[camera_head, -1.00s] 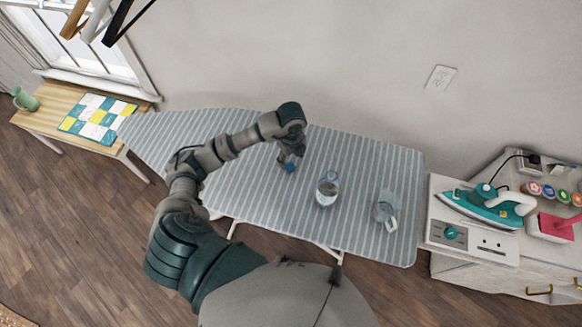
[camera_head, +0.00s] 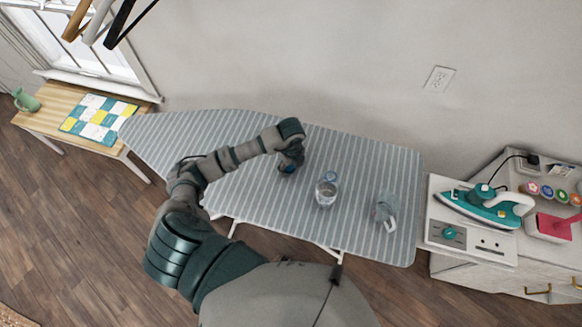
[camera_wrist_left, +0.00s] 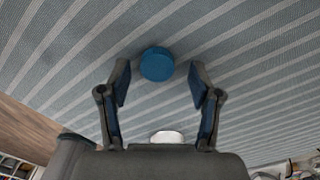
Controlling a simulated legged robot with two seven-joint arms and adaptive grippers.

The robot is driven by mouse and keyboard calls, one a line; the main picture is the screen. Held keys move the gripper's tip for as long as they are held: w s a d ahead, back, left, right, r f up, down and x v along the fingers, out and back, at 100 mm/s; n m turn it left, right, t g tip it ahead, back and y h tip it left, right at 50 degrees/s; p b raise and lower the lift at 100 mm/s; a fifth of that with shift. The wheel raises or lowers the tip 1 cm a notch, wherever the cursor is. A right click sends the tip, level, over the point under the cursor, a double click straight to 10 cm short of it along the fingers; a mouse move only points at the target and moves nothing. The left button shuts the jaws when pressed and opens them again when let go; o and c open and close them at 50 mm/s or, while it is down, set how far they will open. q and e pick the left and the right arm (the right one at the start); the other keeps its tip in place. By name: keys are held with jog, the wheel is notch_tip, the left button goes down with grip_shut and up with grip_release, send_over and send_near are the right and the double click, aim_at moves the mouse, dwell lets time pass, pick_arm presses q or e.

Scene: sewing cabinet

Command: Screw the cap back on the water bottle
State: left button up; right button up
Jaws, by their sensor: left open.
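The blue cap (camera_wrist_left: 157,64) lies on the striped ironing board, and in the left wrist view it sits between and just beyond my left gripper's open fingertips (camera_wrist_left: 162,85). In the head view only a bit of the cap (camera_head: 288,169) shows under my left gripper (camera_head: 287,165). The clear water bottle (camera_head: 326,190) stands upright on the board, to the right of that gripper, with no cap seen on it. A small whitish rounded thing (camera_wrist_left: 167,137), which I cannot identify, shows low between the fingers in the wrist view. My right gripper is not in view.
The ironing board (camera_head: 255,195) has a clear left part. A clear pitcher-like vessel (camera_head: 386,211) stands right of the bottle. A teal iron (camera_head: 487,205) sits on the cabinet at right. A wooden table with a patchwork cloth (camera_head: 98,121) is at left.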

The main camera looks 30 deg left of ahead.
aim_at(290, 167)
pick_arm(q)
jog(key=shift+a, duration=0.3)
jog(key=shift+a+f, duration=0.1)
jog(key=shift+a, duration=0.15)
jog(key=c, duration=0.8)
jog(key=shift+d, duration=0.3)
jog(key=shift+d+r, duration=0.1)
jog(key=shift+r, duration=0.45)
notch_tip(290, 167, up, 9)
jog(key=shift+b, duration=0.3)
